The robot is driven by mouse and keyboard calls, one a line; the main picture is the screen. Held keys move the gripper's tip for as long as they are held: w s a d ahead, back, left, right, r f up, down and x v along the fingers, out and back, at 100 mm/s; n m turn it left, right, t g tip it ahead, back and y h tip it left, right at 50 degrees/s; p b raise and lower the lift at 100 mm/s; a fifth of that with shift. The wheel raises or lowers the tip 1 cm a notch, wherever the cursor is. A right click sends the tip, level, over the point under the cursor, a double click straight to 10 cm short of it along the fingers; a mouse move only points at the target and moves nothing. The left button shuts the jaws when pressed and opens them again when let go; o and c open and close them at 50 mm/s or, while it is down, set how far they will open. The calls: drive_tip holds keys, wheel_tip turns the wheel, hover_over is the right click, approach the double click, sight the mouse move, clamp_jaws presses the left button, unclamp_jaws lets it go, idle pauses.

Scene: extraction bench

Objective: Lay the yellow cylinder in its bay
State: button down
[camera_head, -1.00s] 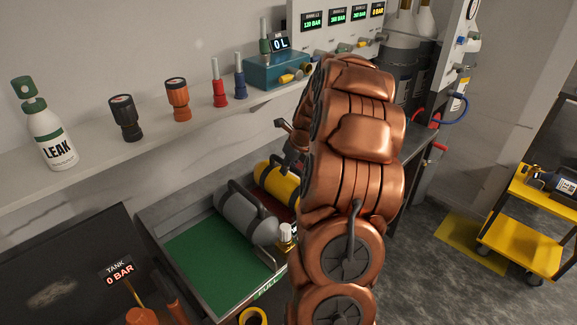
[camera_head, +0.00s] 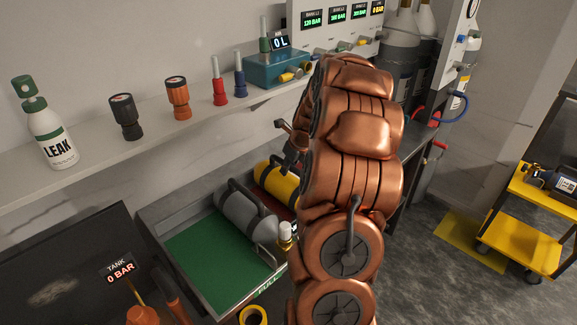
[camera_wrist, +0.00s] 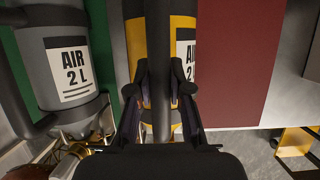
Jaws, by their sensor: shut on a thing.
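The yellow cylinder (camera_head: 276,183) lies on its side behind the grey one in the head view, partly hidden by my arm. In the wrist view the yellow cylinder (camera_wrist: 183,22) shows an "AIR 2 L" label and a black handle bar (camera_wrist: 159,60) along it. My gripper (camera_wrist: 160,88) is shut on that handle. Green floor shows to its left and a red floor panel (camera_wrist: 233,60) to its right. I cannot tell whether the cylinder touches the floor. The green bay (camera_head: 205,262), marked "FULL" at its front edge, holds the grey cylinder (camera_head: 240,212).
The grey cylinder (camera_wrist: 62,60) is close on the left of the yellow one in the wrist view. A yellow cart (camera_head: 530,225) stands at right.

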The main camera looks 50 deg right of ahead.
idle(0.3)
drive_tip(key=c, duration=1)
unclamp_jaws()
drive_tip(key=shift+f, duration=0.1)
drive_tip(key=v, duration=1.2)
